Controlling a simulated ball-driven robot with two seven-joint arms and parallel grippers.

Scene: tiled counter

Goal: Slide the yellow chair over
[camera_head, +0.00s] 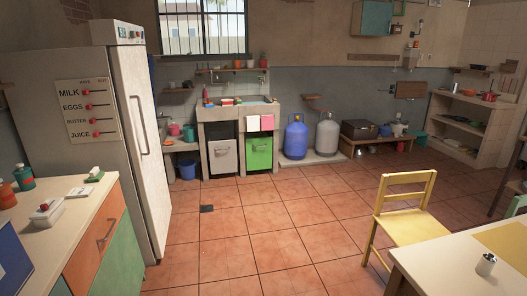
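The yellow chair (412,228) stands upright on the tiled floor at the right of the head view. Its open-frame backrest (407,178) is on the far left side of its seat. The near white table (450,268) hides part of its legs on the lower right. Neither of my grippers shows in this view, and nothing is touching the chair except possibly the table edge, which overlaps it in the picture.
The tiled floor (240,245) is clear in the middle. A white fridge (130,130) and a drawer counter (85,225) stand on the left. A sink unit (238,112), a blue gas cylinder (295,138) and a grey one (326,137) line the back wall.

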